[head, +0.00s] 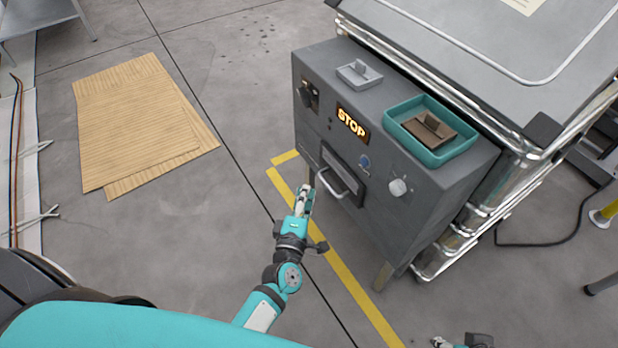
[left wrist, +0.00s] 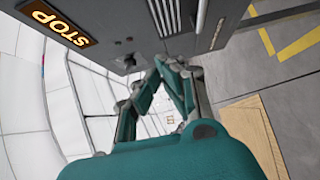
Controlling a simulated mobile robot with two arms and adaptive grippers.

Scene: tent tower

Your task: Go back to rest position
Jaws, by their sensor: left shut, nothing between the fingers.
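My left gripper (head: 304,194) is shut and empty, in front of the grey cabinet (head: 390,213). In the head view its tips appear just left of the metal handle (head: 340,180) on the cabinet front; I cannot tell whether they touch it. In the left wrist view, the gripper's fingers (left wrist: 166,68) come together close to the cabinet front (left wrist: 128,30). Part of my right gripper (head: 450,342) shows at the bottom edge of the head view, cut off by the frame.
The cabinet carries a lit STOP sign (head: 352,122), knobs, a grey handled piece (head: 359,73) and a teal tray (head: 430,158) holding a brown handled piece (head: 428,128). A large metal-framed unit (head: 480,50) stands behind. Cardboard sheets (head: 140,125) lie on open floor at left.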

